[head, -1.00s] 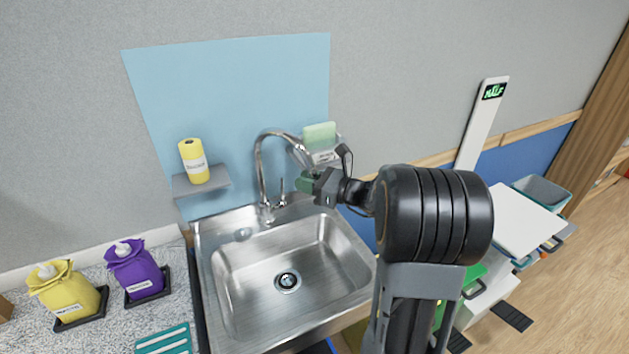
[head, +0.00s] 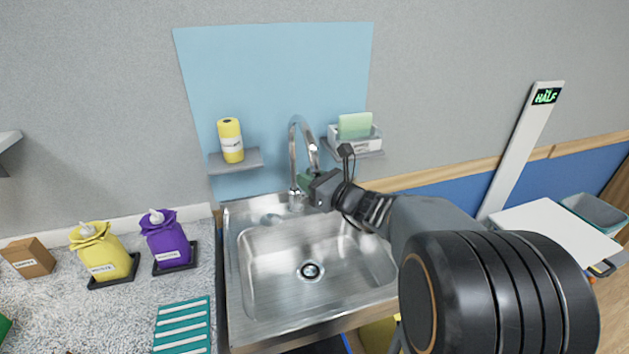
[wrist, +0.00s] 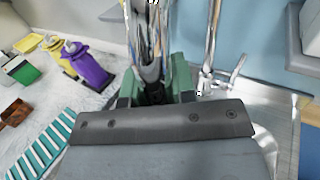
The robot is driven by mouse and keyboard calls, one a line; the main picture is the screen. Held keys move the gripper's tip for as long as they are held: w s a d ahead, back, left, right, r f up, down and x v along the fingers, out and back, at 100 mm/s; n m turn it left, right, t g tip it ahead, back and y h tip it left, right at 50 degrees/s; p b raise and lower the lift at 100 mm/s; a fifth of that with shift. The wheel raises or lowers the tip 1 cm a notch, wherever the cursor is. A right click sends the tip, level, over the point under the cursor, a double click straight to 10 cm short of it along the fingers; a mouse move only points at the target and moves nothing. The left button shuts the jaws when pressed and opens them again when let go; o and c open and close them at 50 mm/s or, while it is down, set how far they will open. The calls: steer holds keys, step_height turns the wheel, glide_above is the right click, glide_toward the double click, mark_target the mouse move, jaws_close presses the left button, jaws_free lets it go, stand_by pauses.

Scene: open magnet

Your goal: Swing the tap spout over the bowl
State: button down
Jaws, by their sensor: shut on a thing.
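The chrome tap spout (head: 311,148) rises from the back rim of the steel sink and arches over; its end leans toward me and slightly right. It appears to hang above the back part of the sink bowl (head: 270,265), though its exact overhang is hard to judge. My gripper (head: 307,183) comes from the right, with its green-padded fingers shut on the spout's lower end. In the wrist view the spout (wrist: 150,45) stands between the two green pads of my gripper (wrist: 155,85). The bowl is empty, with a dark drain in its floor.
Behind the tap are a shelf with a yellow bottle (head: 231,140) and a shelf with a green sponge (head: 354,126) in a holder.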

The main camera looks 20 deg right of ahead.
steer(key=shift+a, duration=0.25)
steer(key=c, duration=1)
jaws_free()
steer(key=shift+o, duration=0.2)
steer(key=b+v, duration=0.1)
steer(key=v, duration=1.2)
steer(key=shift+s, duration=0.3)
steer(key=shift+d, duration=0.15)
